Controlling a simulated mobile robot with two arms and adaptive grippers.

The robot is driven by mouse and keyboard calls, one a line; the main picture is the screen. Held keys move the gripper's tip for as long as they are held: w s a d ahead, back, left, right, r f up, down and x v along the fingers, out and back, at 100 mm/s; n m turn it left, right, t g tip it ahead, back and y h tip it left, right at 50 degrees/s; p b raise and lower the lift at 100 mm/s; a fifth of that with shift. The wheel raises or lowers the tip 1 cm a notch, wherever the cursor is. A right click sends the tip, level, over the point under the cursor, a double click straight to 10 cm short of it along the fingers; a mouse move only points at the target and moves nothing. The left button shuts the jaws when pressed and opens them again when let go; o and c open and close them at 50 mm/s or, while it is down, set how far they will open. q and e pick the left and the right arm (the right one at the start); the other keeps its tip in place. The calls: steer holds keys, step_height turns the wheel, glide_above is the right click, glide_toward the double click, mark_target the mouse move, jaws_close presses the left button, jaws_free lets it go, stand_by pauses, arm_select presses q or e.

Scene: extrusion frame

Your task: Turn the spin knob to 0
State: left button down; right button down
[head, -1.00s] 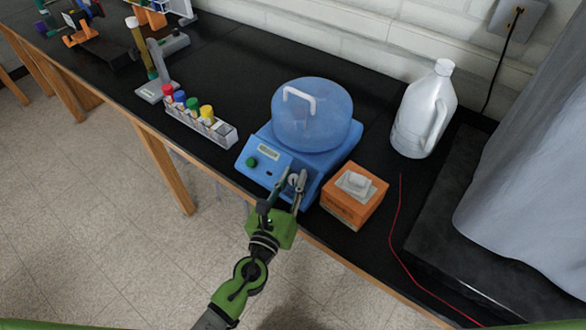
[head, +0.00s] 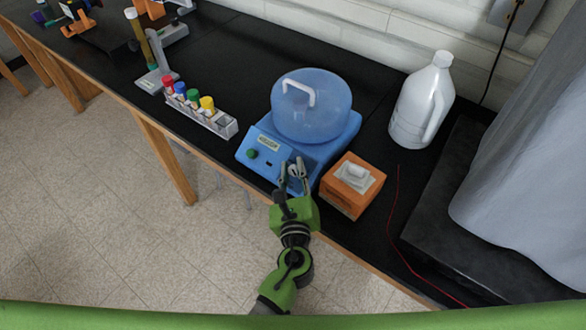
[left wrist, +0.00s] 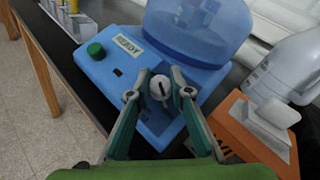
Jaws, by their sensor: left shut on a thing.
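A blue centrifuge-like machine (head: 258,170) with a translucent blue lid (head: 312,106) stands near the bench's front edge. Its sloped front panel carries a green knob (head: 252,153), a small display and a pale round spin knob with a dark pointer line, seen in the left wrist view (left wrist: 159,86). The pointer is nearly upright in that view, leaning a little left at the top. My left gripper (head: 294,178) is at the panel's right part, its fingers on both sides of the spin knob and shut on it. Scale marks around the knob are not readable. My right gripper is not in view.
An orange tissue box (head: 347,200) stands close to the right of my left gripper. A white jug (head: 420,108) is behind it. A rack of coloured-cap tubes (head: 208,120) is to the left. A red wire (head: 393,220) lies on the right of the bench.

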arm_select(q)
steer(key=c, duration=1.8)
jaws_free()
steer(key=s, duration=0.4)
steer(key=s+r, duration=0.1)
steer(key=s, duration=0.7)
steer(key=shift+d+r, duration=0.15)
steer(key=shift+r, duration=0.1)
